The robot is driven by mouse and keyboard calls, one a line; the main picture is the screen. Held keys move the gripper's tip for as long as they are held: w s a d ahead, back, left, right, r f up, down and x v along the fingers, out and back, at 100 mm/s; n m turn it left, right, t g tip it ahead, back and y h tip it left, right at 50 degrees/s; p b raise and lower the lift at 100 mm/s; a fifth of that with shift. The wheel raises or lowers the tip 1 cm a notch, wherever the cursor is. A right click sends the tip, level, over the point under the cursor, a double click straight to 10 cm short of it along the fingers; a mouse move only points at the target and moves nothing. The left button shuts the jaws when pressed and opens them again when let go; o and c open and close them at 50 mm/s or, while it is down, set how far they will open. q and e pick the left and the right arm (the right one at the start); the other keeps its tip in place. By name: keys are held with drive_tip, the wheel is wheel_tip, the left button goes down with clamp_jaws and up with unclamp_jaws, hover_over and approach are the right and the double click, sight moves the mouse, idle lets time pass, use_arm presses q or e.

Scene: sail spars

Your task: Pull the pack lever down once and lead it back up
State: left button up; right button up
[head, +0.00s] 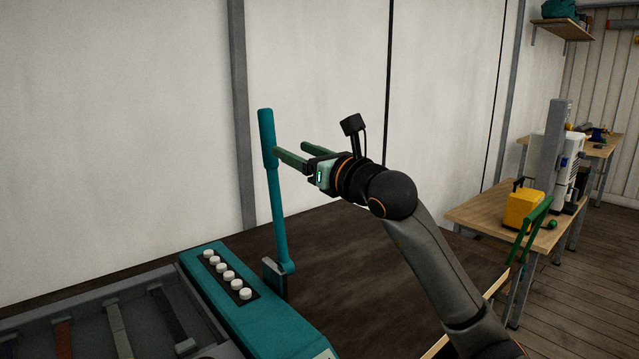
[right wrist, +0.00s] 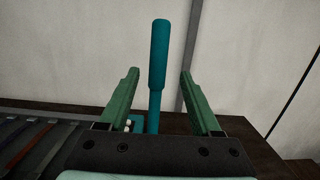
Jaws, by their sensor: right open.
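The pack lever (head: 277,205) is a teal bar with a thicker grip at its top. It stands upright, hinged beside the teal panel (head: 240,300) with its row of white knobs. My right gripper (head: 290,153) is open at the height of the lever's grip, its green fingers pointing left toward it. In the right wrist view the lever's grip (right wrist: 158,55) rises between the two open fingers (right wrist: 157,88), with a gap on either side. My left gripper is not in view.
A dark tray (head: 60,312) with several coloured strips lies left of the panel. The dark tabletop (head: 345,265) is bare right of the lever. A pale wall stands behind. A side table (head: 480,212) at the right holds a yellow box (head: 523,208).

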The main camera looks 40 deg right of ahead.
sight(273, 141)
drive_tip(key=w+p, duration=0.2)
drive_tip(key=w+r+p, duration=0.1)
drive_tip(key=w+p, duration=0.1)
drive_tip(key=w, duration=0.1)
drive_tip(key=w+p, duration=0.2)
drive_tip(key=shift+w+a+r, duration=0.15)
drive_tip(key=shift+w+a, duration=0.2)
drive_tip(key=shift+a, duration=0.05)
drive_tip(key=shift+w+p, duration=0.3)
drive_tip(key=shift+w, duration=0.1)
drive_tip(key=shift+s+f, duration=0.1)
drive_tip(key=shift+f, duration=0.2)
drive_tip(key=shift+c, duration=0.9)
clamp_jaws()
